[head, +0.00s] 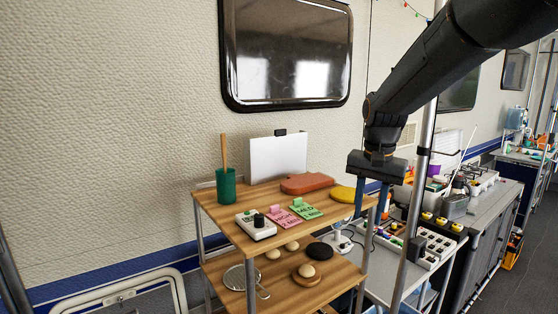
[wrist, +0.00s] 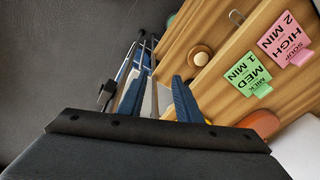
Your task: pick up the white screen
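The white screen (head: 277,157) is a flat white panel with a small black clip on its top edge. It stands upright at the back of the upper wooden shelf. In the wrist view a white surface at the lower right (wrist: 298,148) looks like the same screen, partly cut off. My gripper (head: 371,212) points down at the right end of the shelf, to the right of the screen and apart from it. In the wrist view my gripper (wrist: 158,95) shows its two blue fingers spread, with nothing held between them.
The upper shelf (head: 222,214) also holds a green cup (head: 226,186) with a wooden stick, a terracotta board (head: 307,184), a yellow disc (head: 343,194), pink and green cards and a white knob box (head: 256,226). A metal post (head: 417,165) stands right of my gripper.

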